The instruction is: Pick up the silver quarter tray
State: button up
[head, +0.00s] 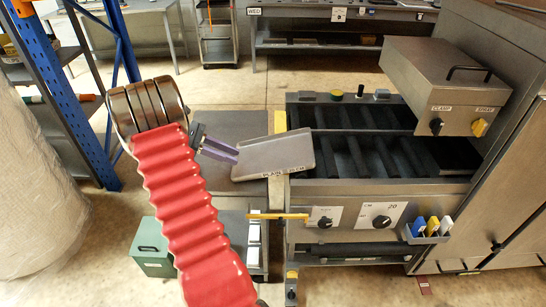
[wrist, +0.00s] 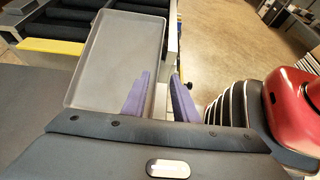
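The silver quarter tray (head: 275,152) is a flat grey tray with a low rim and dark lettering on its near edge. It lies slightly askew at the left end of the roller machine in the head view. In the wrist view the tray (wrist: 118,60) fills the upper left middle. My gripper (head: 238,154) has purple fingers and is at the tray's left edge. In the wrist view the fingers (wrist: 160,90) stand apart, one overlapping the tray's edge area and the other outside it. I cannot tell whether either finger touches the tray.
The machine's black rollers (head: 380,155) lie right of the tray, with a yellow lever (head: 278,216) and knobs below. A steel box (head: 445,85) overhangs the rollers. A blue rack post (head: 62,95) stands left. A green box (head: 150,248) is low down. Open floor lies behind.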

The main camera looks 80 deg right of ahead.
jog(key=shift+s+d+f, duration=0.1)
jog(key=shift+s+d, duration=0.05)
jog(key=shift+s, duration=0.05)
send_near(267, 172)
jog(key=s, duration=0.1)
jog(key=s+d, duration=0.1)
jog(key=s+f, duration=0.1)
jog(key=s, duration=0.1)
jog(key=shift+s+d+f, duration=0.1)
jog(key=shift+d, duration=0.05)
dwell(0.5)
jog(key=shift+x, duration=2.6)
jog(key=shift+f, duration=0.1)
jog(key=shift+c, duration=0.6)
grip_shut()
